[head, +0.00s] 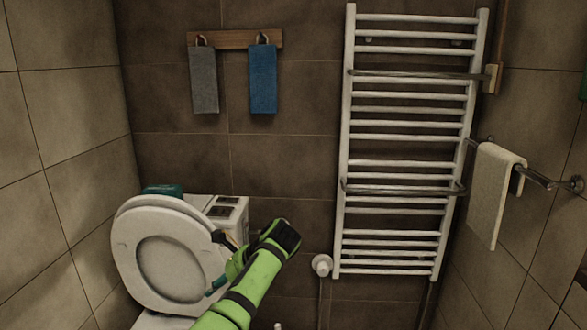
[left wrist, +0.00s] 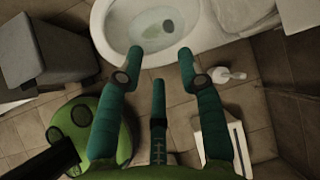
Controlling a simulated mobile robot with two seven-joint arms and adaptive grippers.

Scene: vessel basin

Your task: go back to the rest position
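My left gripper (head: 222,268) is in front of the toilet's raised seat in the head view, partly hidden by my green forearm. In the left wrist view its teal fingers (left wrist: 162,54) are spread apart, with nothing between them. The fingertips show over the near rim of the white toilet bowl (left wrist: 104,25); I cannot tell how far above it they are. The toilet seat (head: 130,235) stands upright in the head view. My right gripper is in neither view.
A white towel radiator (head: 345,150) and a rail with a pale towel (head: 490,195) are on the right. Grey (head: 203,80) and blue (head: 263,78) towels hang at the back. A grey box-like thing (left wrist: 50,55) and a white brush-like thing (left wrist: 226,74) stand by the bowl.

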